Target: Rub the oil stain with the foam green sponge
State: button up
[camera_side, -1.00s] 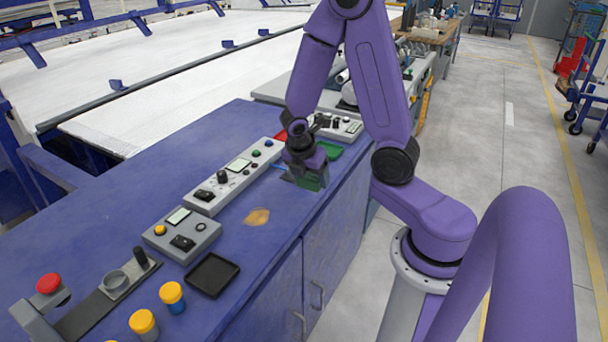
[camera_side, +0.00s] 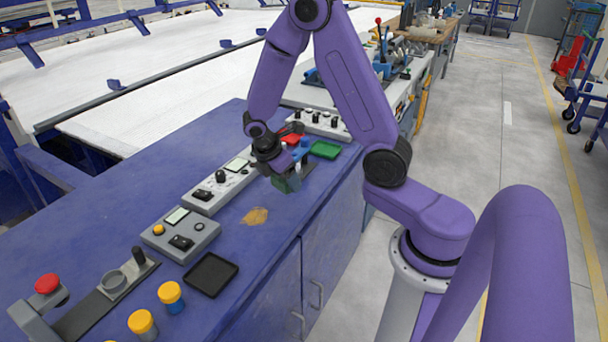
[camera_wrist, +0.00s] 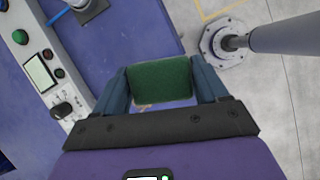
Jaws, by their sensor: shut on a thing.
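The green foam sponge (camera_wrist: 160,82) is held between the two fingers of my gripper (camera_wrist: 162,90) in the wrist view. In the side view my gripper (camera_side: 284,176) is shut on the sponge (camera_side: 287,184), whose lower part shows below the fingers. It appears close above the blue bench; whether it touches cannot be told. The tan oil stain (camera_side: 255,216) lies on the bench, to the left of and nearer the camera than the sponge.
Grey control panels (camera_side: 219,187) line the bench beside the stain. A black tray (camera_side: 210,274) and yellow-capped jars (camera_side: 171,294) stand nearer the camera. A green tray (camera_side: 325,150) and a red object (camera_side: 291,139) lie behind the gripper. The bench around the stain is clear.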

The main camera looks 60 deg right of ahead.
jog(key=w+a+f+m+g+y, duration=0.1)
jog(key=w+a+f+m+g, duration=0.1)
jog(key=w+a+f+m, duration=0.4)
send_over(251, 227)
jog(key=shift+w+a+f, duration=0.1)
jog(key=shift+a+f, duration=0.05)
jog(key=shift+f, duration=0.5)
jog(key=shift+w+a+f, duration=0.15)
jog(key=shift+f, duration=0.55)
jog(key=shift+w+a+f, duration=0.1)
jog(key=shift+a+f, duration=0.05)
jog(key=shift+f, duration=0.5)
notch_tip(251, 227, down, 2)
jog(key=shift+f, duration=0.1)
jog(key=shift+d, duration=0.9)
jog(key=shift+c, duration=0.4)
jog(key=shift+d, duration=4.25)
jog(key=shift+a, duration=5.05)
jog(key=shift+w+a, duration=0.15)
jog(key=shift+w, duration=0.1)
jog(key=shift+s+d, duration=0.1)
jog(key=shift+d, duration=5)
jog(key=shift+a, duration=4.9)
jog(key=shift+a+r, duration=0.2)
jog(key=shift+a, duration=0.05)
notch_tip(251, 227, up, 8)
